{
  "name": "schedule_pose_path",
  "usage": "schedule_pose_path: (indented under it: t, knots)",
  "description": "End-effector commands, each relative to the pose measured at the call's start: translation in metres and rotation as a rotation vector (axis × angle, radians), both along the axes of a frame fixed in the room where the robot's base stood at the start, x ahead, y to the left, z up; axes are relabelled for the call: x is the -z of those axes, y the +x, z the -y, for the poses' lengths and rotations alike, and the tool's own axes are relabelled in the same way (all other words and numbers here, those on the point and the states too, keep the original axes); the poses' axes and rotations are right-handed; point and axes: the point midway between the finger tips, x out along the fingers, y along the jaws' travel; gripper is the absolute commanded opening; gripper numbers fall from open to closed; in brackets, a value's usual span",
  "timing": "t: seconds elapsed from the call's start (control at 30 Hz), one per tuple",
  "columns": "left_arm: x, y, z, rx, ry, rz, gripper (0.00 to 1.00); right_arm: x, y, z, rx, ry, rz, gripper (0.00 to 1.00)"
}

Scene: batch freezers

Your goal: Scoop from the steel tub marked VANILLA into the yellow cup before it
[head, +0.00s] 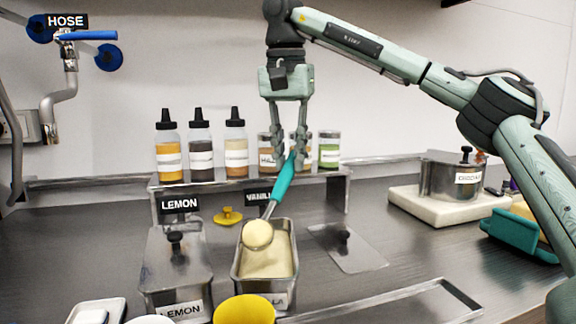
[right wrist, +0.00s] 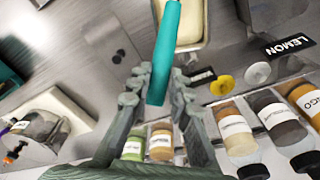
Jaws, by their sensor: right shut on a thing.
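My right gripper (head: 292,150) is shut on the teal handle of the scoop (head: 282,180), which slants down to the left. The scoop also shows in the right wrist view (right wrist: 166,45). A pale round ball of ice cream (head: 257,234) sits at the scoop's head, over the back left part of the open steel tub (head: 291,284). I cannot tell whether it touches the pale ice cream (head: 270,264) inside. The VANILLA sign (head: 258,197) stands behind the tub, partly hidden by the scoop. The yellow cup (head: 243,310) stands before the tub, cut off by the lower edge. My left gripper is out of view.
A lidded LEMON tub (head: 178,268) stands close on the left. A flat steel lid (head: 346,246) lies on the right. Several bottles and jars stand on a shelf (head: 335,180) behind. A round steel pot (head: 450,180) on a white board and a teal holder (head: 515,236) are farther right.

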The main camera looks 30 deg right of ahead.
Motion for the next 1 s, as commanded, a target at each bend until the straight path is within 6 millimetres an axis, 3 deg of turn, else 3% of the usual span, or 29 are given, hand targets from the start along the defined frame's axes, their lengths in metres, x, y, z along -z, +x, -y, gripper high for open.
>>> schedule_pose_path:
  t: [0.5,1.0]
  knots:
    - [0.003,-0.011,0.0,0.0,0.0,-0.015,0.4,0.008,0.02,0.026,0.002,0.223,-0.179,0.0]
    - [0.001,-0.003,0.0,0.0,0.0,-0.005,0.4,0.009,0.024,0.031,-0.001,0.278,-0.213,0.0]
